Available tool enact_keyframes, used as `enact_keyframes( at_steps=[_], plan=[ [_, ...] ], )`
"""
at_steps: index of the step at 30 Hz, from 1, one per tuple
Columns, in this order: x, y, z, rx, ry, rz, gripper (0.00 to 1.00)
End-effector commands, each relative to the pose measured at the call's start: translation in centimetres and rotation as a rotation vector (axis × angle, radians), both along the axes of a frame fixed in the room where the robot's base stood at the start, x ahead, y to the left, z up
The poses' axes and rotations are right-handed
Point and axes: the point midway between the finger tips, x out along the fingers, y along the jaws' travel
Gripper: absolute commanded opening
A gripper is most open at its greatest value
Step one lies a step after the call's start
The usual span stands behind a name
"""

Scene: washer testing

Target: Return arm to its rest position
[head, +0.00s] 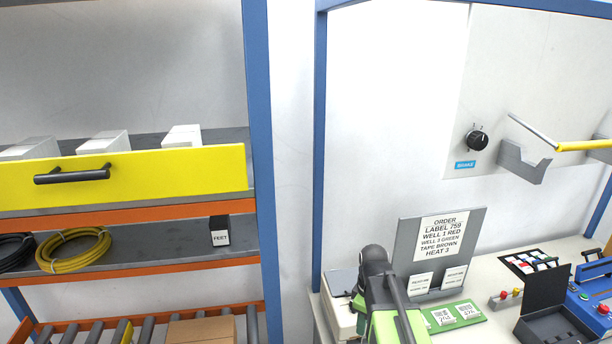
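A dark and green jointed piece rises from the bottom edge, right of the middle, in the head view. It looks like part of my arm, in front of the workbench (501,262). I see no gripper fingers, so I cannot tell where my gripper is or whether it holds anything. The lower part of the piece is cut off by the frame edge.
The order sign (443,237) stands on the bench behind the green tray with labels (455,317). An open black box (555,301) and a blue machine (597,290) are at right. A shelf with a yellow drawer front (205,169) stands at left.

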Motion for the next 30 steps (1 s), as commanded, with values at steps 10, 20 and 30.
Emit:
enact_keyframes(
  at_steps=[10, 20, 30],
  plan=[
    [-3.4, 0.0, -11.6, 0.000, 0.000, -0.271, 0.34],
    [-6.1, 0.0, -12.9, 0.001, 0.000, -0.867, 0.34],
    [-6.0, 0.2, -12.9, 0.002, 0.000, -0.995, 0.34]
  ],
)
